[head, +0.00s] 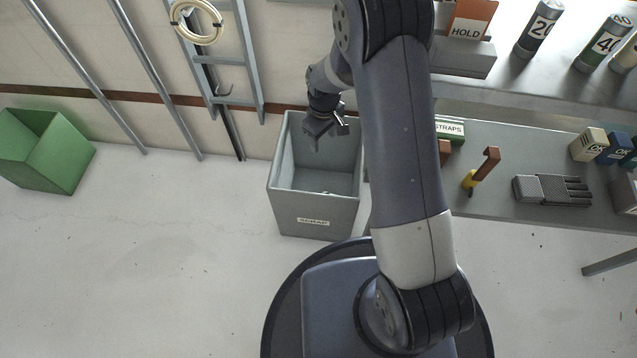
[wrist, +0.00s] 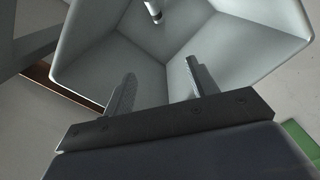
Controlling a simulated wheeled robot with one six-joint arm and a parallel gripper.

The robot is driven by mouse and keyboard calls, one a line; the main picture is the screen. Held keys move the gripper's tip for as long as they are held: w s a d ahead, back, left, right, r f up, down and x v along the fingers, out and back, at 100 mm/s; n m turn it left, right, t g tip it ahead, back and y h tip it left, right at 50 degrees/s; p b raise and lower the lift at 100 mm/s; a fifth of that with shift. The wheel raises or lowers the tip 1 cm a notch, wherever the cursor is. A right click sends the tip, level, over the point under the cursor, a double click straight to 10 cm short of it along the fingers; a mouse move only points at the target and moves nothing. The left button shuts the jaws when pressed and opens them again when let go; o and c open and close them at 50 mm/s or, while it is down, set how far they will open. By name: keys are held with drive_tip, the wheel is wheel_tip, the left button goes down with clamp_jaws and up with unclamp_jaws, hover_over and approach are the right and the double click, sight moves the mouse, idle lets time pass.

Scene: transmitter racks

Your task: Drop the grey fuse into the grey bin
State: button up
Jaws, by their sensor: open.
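The grey bin (head: 317,216), labelled SCRAP, stands open-topped on the floor in front of my base. Its pale inner walls (wrist: 90,45) fill much of the wrist view. My gripper (head: 328,134) is over the bin's opening, pointing down, with its fingers apart. In the wrist view the two fingers (wrist: 160,70) are spread with nothing between them. A small pale grey cylinder with a dark band, seemingly the grey fuse (wrist: 153,11), shows inside the bin, beyond the fingertips. In the head view a small light piece (head: 327,191) shows low inside the bin, partly hidden by its front wall.
A shelf above carries canisters (head: 538,30). A green bin (head: 48,152) stands far left. A ladder (head: 222,70) is behind; floor between is clear.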

wheel_tip(320, 180, up, 11)
drive_tip(key=p, duration=0.4)
drive_tip(key=shift+f, duration=0.15)
drive_tip(key=shift+f, duration=0.1)
wheel_tip(320, 180, down, 11)
drive_tip(key=b, duration=0.5)
drive_tip(key=shift+r+p, duration=2.15)
drive_tip(key=shift+r, duration=0.45)
drive_tip(key=shift+f, duration=0.1)
